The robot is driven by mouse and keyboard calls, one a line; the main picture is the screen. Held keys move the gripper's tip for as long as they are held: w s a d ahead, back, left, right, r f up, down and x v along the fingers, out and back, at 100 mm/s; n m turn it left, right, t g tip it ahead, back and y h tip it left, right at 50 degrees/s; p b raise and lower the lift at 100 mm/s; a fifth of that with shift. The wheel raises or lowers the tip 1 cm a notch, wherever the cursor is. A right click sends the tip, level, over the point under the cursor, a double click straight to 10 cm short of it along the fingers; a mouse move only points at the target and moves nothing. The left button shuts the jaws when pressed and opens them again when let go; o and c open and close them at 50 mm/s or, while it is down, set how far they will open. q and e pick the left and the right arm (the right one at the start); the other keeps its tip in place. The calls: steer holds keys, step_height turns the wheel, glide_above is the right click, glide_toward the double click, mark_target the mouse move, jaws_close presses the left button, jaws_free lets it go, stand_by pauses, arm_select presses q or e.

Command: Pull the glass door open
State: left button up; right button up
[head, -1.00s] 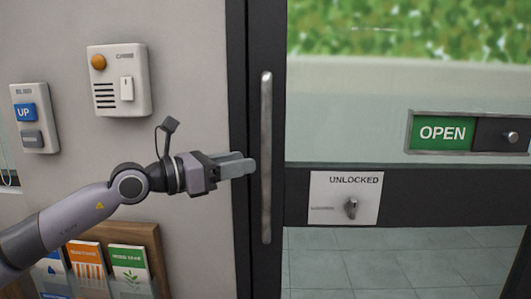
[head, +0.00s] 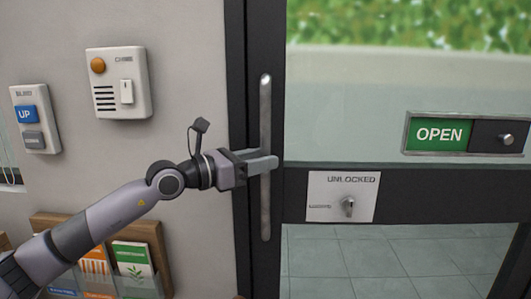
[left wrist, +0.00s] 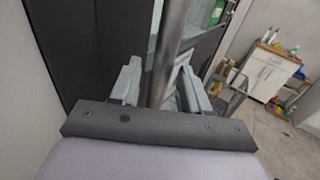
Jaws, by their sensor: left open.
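The glass door (head: 340,110) has a dark frame and a long vertical metal handle (head: 265,110) near its left edge. My left gripper (head: 264,163) is at the middle of the handle in the head view. In the left wrist view, the handle (left wrist: 171,45) runs between the two open fingers of my left gripper (left wrist: 160,85), with gaps visible on both sides. The fingers are open around the bar. The handle's middle is hidden by the fingers in the head view. My right gripper is not in view.
A lock plate reading UNLOCKED (head: 341,197) and an OPEN sign (head: 437,134) are on the door. A chime box (head: 117,82), a blind switch (head: 35,118) and a leaflet rack (head: 155,240) are on the wall to the left. A white cabinet (left wrist: 268,76) stands farther off.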

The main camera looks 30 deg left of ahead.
arm_select(q)
steer(key=shift+x, duration=0.85)
steer(key=shift+c, duration=0.3)
jaws_close()
steer(key=shift+s+d, duration=0.1)
